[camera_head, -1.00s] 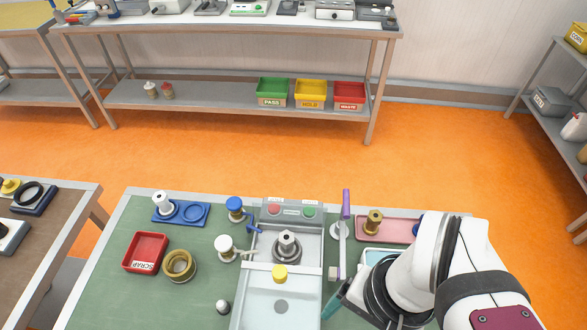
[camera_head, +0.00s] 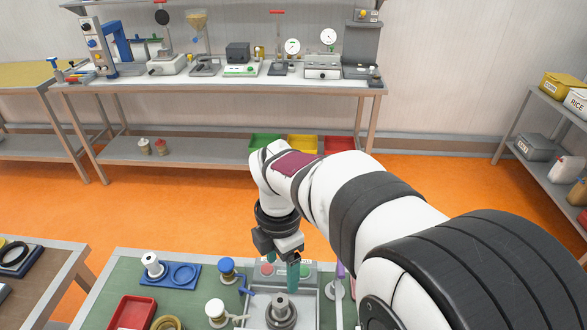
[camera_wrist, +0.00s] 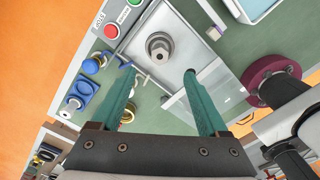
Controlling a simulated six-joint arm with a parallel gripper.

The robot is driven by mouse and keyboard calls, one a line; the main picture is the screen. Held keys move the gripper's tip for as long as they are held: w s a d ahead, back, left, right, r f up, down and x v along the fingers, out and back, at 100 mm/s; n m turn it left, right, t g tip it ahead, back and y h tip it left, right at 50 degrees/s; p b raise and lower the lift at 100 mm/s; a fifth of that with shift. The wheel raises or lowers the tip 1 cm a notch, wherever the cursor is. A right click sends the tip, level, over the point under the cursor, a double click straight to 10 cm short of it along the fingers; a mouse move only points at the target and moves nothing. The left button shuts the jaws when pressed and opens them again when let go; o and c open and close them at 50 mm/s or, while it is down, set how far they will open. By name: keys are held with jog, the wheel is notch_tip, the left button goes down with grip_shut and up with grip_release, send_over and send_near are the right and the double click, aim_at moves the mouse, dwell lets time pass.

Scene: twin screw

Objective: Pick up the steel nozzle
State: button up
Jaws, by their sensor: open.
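The steel nozzle (camera_head: 281,302) stands upright on a round grey seat in the metal fixture (camera_head: 310,312) at the bottom middle of the head view. It also shows in the wrist view (camera_wrist: 159,44), seen from above, beyond the fingertips and between their lines. My gripper (camera_head: 291,268) points down, just above the nozzle in the head picture. In the wrist view my gripper (camera_wrist: 160,72) has its two teal fingers spread wide with nothing between them. The fingers look apart from the nozzle.
A clear panel (camera_wrist: 203,98) lies by the right finger in the wrist view. Red and green buttons (camera_wrist: 118,22) sit at the fixture's end. A blue-topped part (camera_head: 227,269), a white-topped part (camera_head: 216,312), a blue tray (camera_head: 184,275) and a red bin (camera_head: 133,312) stand left of the fixture.

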aim_at(280, 300)
jog(key=f, duration=1.2)
jog(key=shift+s+a+f, duration=0.25)
jog(key=shift+a+f, duration=0.05)
jog(key=shift+f, duration=0.05)
grip_shut()
